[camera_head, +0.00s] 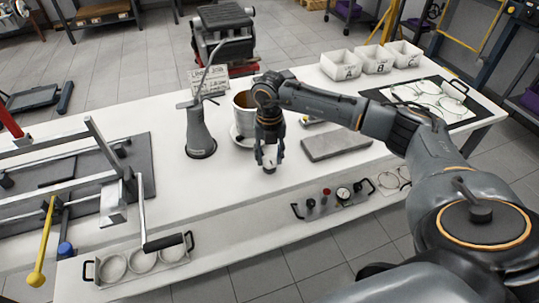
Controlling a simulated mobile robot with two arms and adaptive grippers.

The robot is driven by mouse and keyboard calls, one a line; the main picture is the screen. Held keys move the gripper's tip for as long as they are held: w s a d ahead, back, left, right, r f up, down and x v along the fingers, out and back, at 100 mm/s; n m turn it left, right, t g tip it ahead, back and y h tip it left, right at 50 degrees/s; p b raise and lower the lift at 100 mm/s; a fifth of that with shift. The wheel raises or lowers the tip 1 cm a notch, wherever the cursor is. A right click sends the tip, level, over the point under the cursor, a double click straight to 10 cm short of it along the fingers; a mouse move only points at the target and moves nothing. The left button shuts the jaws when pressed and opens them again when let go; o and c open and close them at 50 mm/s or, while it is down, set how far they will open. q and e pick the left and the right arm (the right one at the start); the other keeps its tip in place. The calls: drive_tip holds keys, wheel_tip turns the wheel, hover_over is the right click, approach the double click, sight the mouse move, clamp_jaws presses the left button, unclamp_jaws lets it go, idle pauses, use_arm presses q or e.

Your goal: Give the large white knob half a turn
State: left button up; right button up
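My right gripper (269,164) points down over the white bench, in front of a metal pot (243,112) and to the right of a grey oil can (199,132). Its fingers stand a little apart, and a small pale patch shows between them. I cannot tell whether this patch is the large white knob or part of the gripper, or whether the fingers touch anything. No other large white knob can be made out for certain. The front panel (336,196) carries small red and black knobs and a gauge. My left gripper is not in view.
A grey slab (336,144) lies right of the gripper. A metal frame fixture (70,185) fills the left. The bench front middle is clear.

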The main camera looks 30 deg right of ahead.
drive_tip(key=c, duration=0.4)
drive_tip(key=n+b, duration=0.1)
drive_tip(key=n, duration=0.1)
drive_tip(key=shift+f+n, duration=0.1)
drive_tip(key=shift+n, duration=0.3)
drive_tip(key=n+b, duration=0.2)
drive_tip(key=n, duration=0.1)
drive_tip(key=shift+n, duration=0.3)
drive_tip(key=n+b, duration=0.1)
drive_tip(key=n, duration=0.3)
drive_tip(key=shift+n+b, duration=0.3)
drive_tip(key=shift+b, duration=0.1)
drive_tip(key=shift+n+b, duration=0.75)
drive_tip(key=shift+n, duration=1.35)
